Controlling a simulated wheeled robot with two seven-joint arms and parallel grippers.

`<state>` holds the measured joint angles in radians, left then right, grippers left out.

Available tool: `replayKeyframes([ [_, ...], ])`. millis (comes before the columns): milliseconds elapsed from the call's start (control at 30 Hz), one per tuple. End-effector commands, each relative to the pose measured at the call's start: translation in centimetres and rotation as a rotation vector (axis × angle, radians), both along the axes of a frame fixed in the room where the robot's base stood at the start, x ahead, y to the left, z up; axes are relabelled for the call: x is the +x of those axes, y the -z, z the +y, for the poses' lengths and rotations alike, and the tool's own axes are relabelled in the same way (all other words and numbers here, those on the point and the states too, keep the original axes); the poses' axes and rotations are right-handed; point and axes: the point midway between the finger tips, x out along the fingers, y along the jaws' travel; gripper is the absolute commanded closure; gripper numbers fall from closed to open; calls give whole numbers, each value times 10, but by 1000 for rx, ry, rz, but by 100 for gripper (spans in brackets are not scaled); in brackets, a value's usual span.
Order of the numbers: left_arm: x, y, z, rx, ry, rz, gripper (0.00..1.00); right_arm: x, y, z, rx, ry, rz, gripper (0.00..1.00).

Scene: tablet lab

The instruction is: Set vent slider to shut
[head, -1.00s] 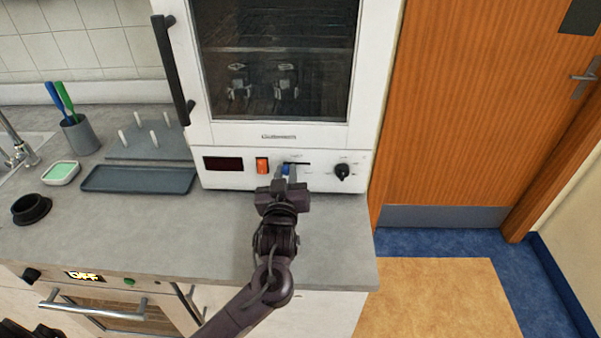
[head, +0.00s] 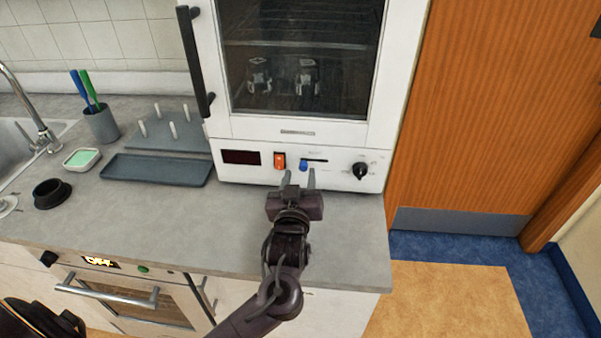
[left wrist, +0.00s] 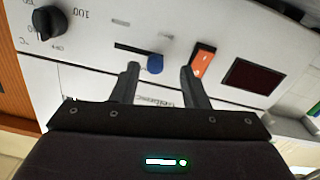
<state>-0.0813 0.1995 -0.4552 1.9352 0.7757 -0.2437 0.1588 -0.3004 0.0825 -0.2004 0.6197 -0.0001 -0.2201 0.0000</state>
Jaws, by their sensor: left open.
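The vent slider is a blue knob (head: 303,165) on a dark slot in the white oven's front panel. In the head view it sits at the left end of the slot (head: 318,160). In the left wrist view, which is turned over, the blue knob (left wrist: 155,64) is at the slot's right end. My left gripper (head: 299,180) is open and empty, just in front of and below the knob, with a gap between them. Its two fingers (left wrist: 160,78) also show in the left wrist view, spread to either side of the knob. My right gripper is not in view.
An orange switch (head: 280,161) and a dark display (head: 241,157) are left of the slider; a black dial (head: 360,170) is to its right. A grey tray (head: 155,170) lies on the counter to the left. The counter before the oven is clear.

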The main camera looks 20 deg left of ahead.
Motion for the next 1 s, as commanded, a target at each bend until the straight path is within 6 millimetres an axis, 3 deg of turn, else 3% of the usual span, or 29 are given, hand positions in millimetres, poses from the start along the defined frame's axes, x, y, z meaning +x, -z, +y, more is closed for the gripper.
replayKeyframes([
  [100, -21, 4, -6, -2, 1, 3, 59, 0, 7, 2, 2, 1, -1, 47],
  [300, -43, 2, -12, -1, -1, 1, 59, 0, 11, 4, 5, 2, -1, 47],
  [1000, -46, 1, -12, 1, -2, 2, 59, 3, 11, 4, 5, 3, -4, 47],
])
